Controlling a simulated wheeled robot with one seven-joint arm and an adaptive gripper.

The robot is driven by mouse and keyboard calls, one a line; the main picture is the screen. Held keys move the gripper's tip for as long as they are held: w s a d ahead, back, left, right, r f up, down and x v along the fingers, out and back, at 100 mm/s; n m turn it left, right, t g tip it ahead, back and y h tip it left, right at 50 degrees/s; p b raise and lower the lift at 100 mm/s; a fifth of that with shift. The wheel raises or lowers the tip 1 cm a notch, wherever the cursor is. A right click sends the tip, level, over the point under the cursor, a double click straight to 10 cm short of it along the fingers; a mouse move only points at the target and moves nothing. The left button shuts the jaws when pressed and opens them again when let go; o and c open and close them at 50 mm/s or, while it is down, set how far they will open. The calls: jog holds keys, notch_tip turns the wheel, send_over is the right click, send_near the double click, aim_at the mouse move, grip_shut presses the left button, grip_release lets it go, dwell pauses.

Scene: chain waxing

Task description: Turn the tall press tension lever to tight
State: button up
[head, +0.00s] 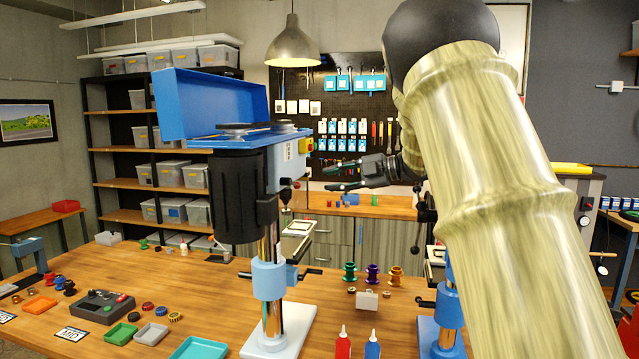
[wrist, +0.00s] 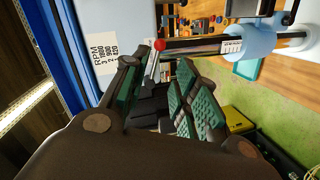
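The tall press (head: 233,165) stands on the bench left of centre, blue-grey head, black motor, blue top cover raised. In the wrist view, a thin grey lever with a red ball knob (wrist: 159,45) stands out by the press head, close to a small white label I cannot read. My gripper (head: 343,176) is at the right of the press head in the head view, fingers pointing left. In the wrist view its green-padded fingers (wrist: 158,92) are apart, with the lever seen in the gap between them. Contact cannot be told. The lever is not clear in the head view.
A second press (head: 447,305) is partly hidden behind my arm at the right. A yellow and red switch box (head: 307,146) is on the tall press's head near my fingers. Small trays, spools (head: 372,273) and bottles (head: 343,343) stand on the wooden bench (head: 180,283).

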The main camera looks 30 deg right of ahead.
jog(key=shift+v, duration=1.3)
